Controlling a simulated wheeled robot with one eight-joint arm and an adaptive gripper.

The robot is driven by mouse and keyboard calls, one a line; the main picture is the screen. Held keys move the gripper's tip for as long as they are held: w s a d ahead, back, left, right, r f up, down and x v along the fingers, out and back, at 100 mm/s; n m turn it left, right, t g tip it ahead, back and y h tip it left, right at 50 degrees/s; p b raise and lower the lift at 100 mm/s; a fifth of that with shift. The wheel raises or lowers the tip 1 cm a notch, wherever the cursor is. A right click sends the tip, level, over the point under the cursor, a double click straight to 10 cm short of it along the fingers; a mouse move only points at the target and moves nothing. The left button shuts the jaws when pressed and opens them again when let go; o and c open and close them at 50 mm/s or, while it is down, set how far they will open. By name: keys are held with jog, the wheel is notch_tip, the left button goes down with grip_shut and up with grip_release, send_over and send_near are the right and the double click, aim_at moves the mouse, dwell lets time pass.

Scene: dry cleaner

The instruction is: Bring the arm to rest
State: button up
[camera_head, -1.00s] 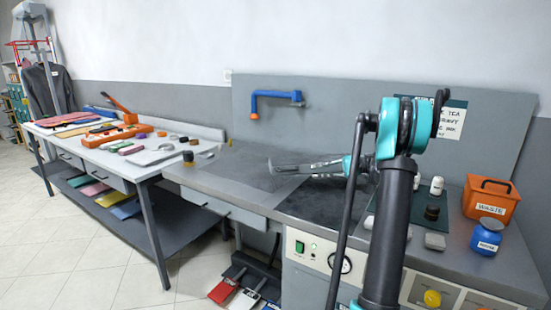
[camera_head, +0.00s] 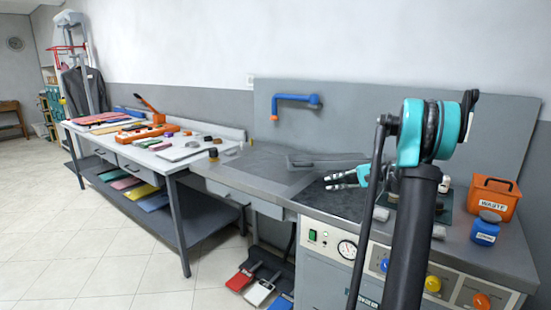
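My arm rises at the right of the head view, with a teal and black joint at its top. My gripper (camera_head: 329,183) is low over the dark bench top, at the left of my arm and pointing left. Its two fingertips look slightly apart, with nothing seen between them. Part of the gripper's base is hidden behind my arm.
A grey flat item (camera_head: 327,160) lies on the workbench (camera_head: 238,172) behind my gripper. An orange waste bin (camera_head: 492,199) and a blue jar (camera_head: 486,229) stand at the right. A blue hooked arm (camera_head: 296,97) juts from the back panel.

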jog(key=s+a+f+n+h, duration=0.1)
jog(key=s+a+f+h, duration=0.25)
jog(key=s, duration=0.45)
jog(key=s+a+f+n+h, duration=0.2)
jog(key=s+a+f+h, duration=0.1)
jog(key=s+a, duration=0.3)
jog(key=s+d+f+n+h, duration=0.2)
jog(key=s+f, duration=0.1)
jog(key=s, duration=0.4)
jog(key=s+d+f+n+h, duration=0.2)
jog(key=s+f+h, duration=0.1)
jog(key=s, duration=0.4)
jog(key=s+d+f+n+t+h, duration=0.1)
jog(key=s+d+f+h, duration=0.1)
jog(key=s+f, duration=0.2)
jog(key=shift+s+d+f+n, duration=0.15)
jog(key=shift+s+f+n, duration=0.2)
jog(key=shift+s, duration=1.55)
jog(key=shift+h, duration=0.25)
